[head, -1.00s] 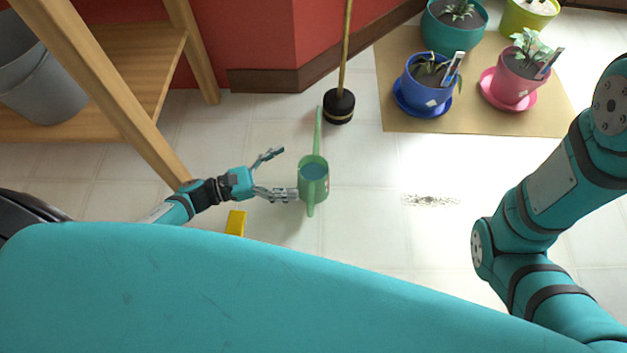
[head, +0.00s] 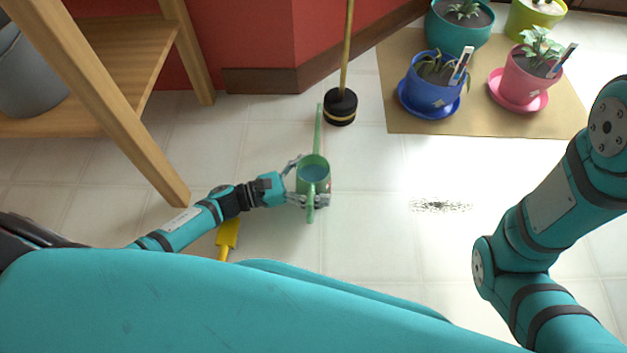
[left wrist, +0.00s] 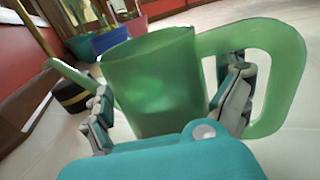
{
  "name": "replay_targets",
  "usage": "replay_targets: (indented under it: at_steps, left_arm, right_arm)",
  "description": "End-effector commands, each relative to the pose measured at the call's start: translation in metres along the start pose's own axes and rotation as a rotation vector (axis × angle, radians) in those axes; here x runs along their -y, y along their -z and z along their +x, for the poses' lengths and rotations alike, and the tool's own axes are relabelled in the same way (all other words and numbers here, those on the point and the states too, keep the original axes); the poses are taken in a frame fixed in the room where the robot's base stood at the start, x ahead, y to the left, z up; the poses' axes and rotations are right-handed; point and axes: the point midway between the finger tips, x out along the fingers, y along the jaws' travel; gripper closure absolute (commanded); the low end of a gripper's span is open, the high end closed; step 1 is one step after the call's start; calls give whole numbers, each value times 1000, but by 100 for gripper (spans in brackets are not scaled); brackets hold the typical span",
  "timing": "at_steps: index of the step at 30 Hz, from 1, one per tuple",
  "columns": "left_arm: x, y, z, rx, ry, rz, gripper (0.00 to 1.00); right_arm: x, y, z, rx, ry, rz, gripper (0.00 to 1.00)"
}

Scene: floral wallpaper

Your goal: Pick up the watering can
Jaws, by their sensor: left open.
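The green watering can (head: 313,171) stands upright on the white tiled floor, with its long spout pointing away and its handle toward me. The right finger passes through the handle loop (left wrist: 285,75). Whether the fingers touch the can is unclear. My right gripper is out of view.
A wooden shelf (head: 110,75) with a grey bucket (head: 28,75) stands at left. A black-based pole (head: 340,107) stands near the spout. Potted plants, including a blue pot (head: 430,95), sit on a tan mat (head: 400,122). Dark dirt (head: 440,206) lies right of the can. A yellow object (head: 228,235) is below my left arm.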

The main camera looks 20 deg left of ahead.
Motion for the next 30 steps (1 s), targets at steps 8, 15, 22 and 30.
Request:
replay_targets:
  at_steps: [8, 15, 22, 30]
  left_arm:
    - [0, -1, 0, 0, 0, 0, 16]
    - [0, 0, 0, 0, -1, 0, 47]
    - [0, 0, -1, 0, -1, 0, 77]
    - [-1, -3, 0, 3, -1, 2, 79]
  right_arm:
    - [0, 0, 1, 0, 0, 0, 60]
    - [0, 0, 0, 1, 0, 0, 60]
    - [0, 0, 0, 1, 0, 0, 60]
    - [0, -1, 1, 2, 0, -1, 60]
